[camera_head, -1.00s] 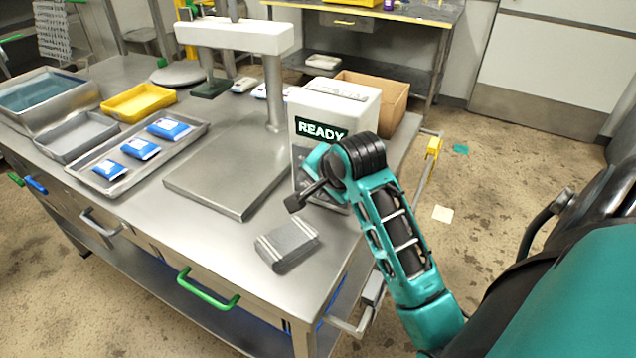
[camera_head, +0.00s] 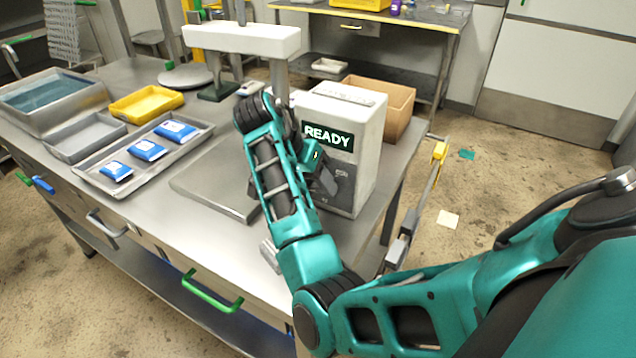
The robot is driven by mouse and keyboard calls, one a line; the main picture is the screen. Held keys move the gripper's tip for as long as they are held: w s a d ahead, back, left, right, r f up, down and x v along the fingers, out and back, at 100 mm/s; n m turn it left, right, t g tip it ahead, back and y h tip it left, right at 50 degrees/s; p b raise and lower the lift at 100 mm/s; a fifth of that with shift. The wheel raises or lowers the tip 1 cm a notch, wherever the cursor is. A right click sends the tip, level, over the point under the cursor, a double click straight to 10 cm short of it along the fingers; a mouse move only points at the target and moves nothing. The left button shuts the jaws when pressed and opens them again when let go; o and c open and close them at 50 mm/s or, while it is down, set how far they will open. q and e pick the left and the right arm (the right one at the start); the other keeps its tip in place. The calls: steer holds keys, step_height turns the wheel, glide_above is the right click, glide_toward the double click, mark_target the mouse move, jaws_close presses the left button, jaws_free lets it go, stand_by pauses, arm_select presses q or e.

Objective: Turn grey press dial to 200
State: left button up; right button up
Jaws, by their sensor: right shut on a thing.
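The white control box (camera_head: 359,116) stands on the steel table with a lit READY display (camera_head: 328,138) on its front. A dark panel (camera_head: 343,188) lies below the display. My right arm reaches across the front of the box. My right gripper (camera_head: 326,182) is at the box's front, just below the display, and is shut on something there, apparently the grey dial. The dial itself is hidden by the gripper, so its setting cannot be read. My left gripper is not in view.
The press plate (camera_head: 212,182) lies left of the box, partly behind my arm. A tray (camera_head: 82,172) with blue packs, a yellow bin (camera_head: 146,103) and steel tubs stand further left. A cardboard box (camera_head: 398,110) stands behind. A grey block (camera_head: 269,256) is mostly hidden by my arm.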

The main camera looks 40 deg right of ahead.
steer(key=g, duration=0.1)
steer(key=g+h, duration=0.1)
steer(key=n+g+h, duration=0.1)
steer(key=g, duration=0.1)
steer(key=shift+w+a+f, duration=0.1)
steer(key=shift+w+f, duration=0.1)
steer(key=shift+w, duration=0.05)
steer(key=shift+g, duration=0.3)
stand_by(0.3)
steer(key=o, duration=1.1)
steer(key=shift+c, duration=0.2)
steer(key=v, duration=1.2)
steer(key=shift+w+a+r, duration=0.15)
steer(key=shift+w+a, duration=0.05)
steer(key=shift+a, duration=0.15)
